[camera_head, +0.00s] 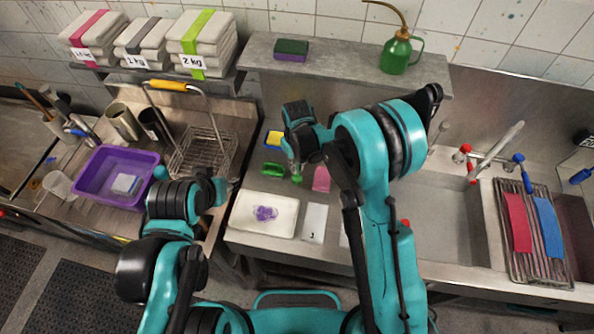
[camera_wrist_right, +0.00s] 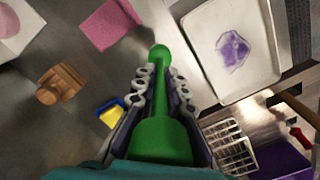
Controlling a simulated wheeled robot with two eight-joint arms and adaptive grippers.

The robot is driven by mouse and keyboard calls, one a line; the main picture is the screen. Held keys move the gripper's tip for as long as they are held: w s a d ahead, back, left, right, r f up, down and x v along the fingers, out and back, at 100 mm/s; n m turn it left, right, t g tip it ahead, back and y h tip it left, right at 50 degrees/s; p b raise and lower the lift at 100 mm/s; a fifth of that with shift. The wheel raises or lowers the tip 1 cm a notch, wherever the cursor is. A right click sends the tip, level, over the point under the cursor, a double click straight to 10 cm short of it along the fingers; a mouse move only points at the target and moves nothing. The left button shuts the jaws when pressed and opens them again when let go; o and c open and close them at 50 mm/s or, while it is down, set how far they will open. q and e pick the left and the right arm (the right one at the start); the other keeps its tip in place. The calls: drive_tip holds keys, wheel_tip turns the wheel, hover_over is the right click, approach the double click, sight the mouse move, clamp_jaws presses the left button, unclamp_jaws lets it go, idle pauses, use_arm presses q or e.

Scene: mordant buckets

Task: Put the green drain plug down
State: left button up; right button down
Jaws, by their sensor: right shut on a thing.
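The green drain plug (camera_wrist_right: 162,138) is between the fingers of my right gripper (camera_wrist_right: 160,82) in the right wrist view. Its thin stem runs between the fingers, with a round knob at the far end and a wide part close to the palm. In the head view my right gripper (camera_head: 297,166) is over the steel counter, and a bit of green plug (camera_head: 297,180) shows below it. I cannot tell whether the plug touches the counter. My left gripper (camera_head: 222,188) is by the counter's left part, left of the white tray; its fingers are too small to read.
A white tray (camera_head: 238,222) holding a purple piece, a card marked 1 (camera_head: 313,222), a pink block (camera_head: 321,179) and a yellow-blue sponge (camera_head: 273,139) surround the right gripper. A brown wooden piece (camera_wrist_right: 58,85) lies nearby. The sink (camera_head: 445,220) is right; a purple bin (camera_head: 90,190) is left.

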sight(297, 176)
wheel_tip(297, 176, down, 4)
idle(0.4)
drive_tip(key=shift+f, duration=0.15)
drive_tip(key=c, duration=1.6)
unclamp_jaws()
